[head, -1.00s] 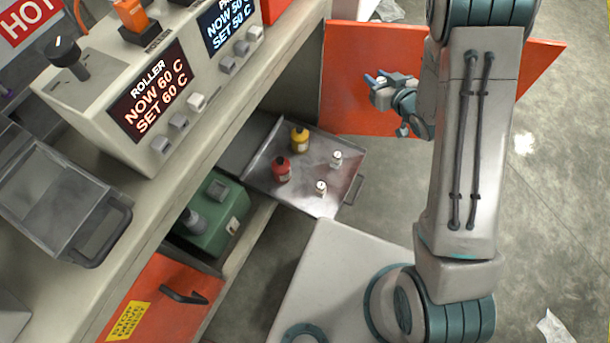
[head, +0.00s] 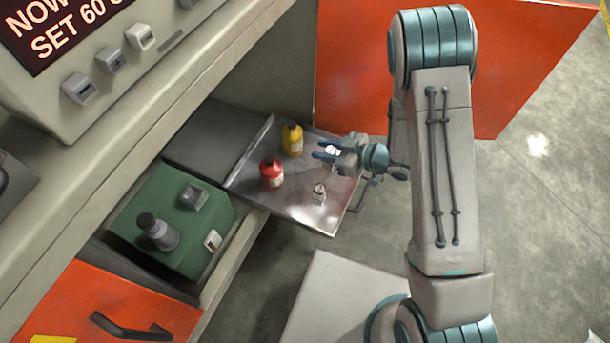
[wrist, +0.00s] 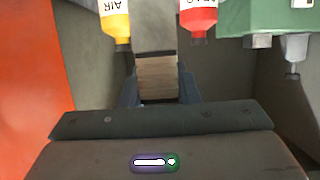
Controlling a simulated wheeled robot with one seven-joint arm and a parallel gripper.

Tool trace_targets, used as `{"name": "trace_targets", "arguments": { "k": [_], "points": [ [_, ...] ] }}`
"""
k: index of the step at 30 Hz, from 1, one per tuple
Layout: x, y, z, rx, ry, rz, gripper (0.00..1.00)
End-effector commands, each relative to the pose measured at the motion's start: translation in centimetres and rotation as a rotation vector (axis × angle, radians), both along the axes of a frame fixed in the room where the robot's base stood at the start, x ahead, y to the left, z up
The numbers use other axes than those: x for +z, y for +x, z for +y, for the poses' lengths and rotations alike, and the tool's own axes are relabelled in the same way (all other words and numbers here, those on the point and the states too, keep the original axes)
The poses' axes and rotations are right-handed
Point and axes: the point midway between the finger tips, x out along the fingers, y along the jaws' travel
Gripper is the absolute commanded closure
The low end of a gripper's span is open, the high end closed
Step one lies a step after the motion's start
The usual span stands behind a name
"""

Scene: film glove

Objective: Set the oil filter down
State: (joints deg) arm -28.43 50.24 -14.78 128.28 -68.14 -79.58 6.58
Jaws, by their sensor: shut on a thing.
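My gripper (head: 325,150) is over the far right part of the metal tray (head: 240,182). It is shut on a pale, ribbed block-like thing, which I take to be the oil filter (wrist: 157,78). In the wrist view the filter sits between the two fingers. In the head view the hand mostly hides it, with only a whitish bit showing there. I cannot tell whether the filter touches the tray. A yellow bottle (head: 292,139) and a red bottle (head: 272,172) stand on the tray, left of my gripper.
The tray juts out of an open cabinet, beside a green machine (head: 175,225). An orange door (head: 355,75) stands open behind. A second orange door (head: 130,310) is at lower left.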

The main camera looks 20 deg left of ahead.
Motion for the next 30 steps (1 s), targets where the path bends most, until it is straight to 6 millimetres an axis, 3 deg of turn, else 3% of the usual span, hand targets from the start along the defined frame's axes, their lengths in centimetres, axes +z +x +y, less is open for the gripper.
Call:
{"name": "trace_targets", "arguments": {
  "k": [1, 6, 14, 19, 30],
  "points": [
    [-1.5, -0.1, 0.0, 0.003, -0.003, 0.003, 0.95],
    [-4.7, -0.1, 0.0, 0.003, -0.004, 0.004, 0.95],
    [-6.7, -0.1, 0.0, 0.002, -0.002, 0.001, 0.95],
    [-9.3, -0.1, 0.0, 0.002, -0.004, 0.001, 0.95],
    [-9.7, 0.0, 0.0, 0.0, -0.001, 0.0, 0.95]
  ]
}}
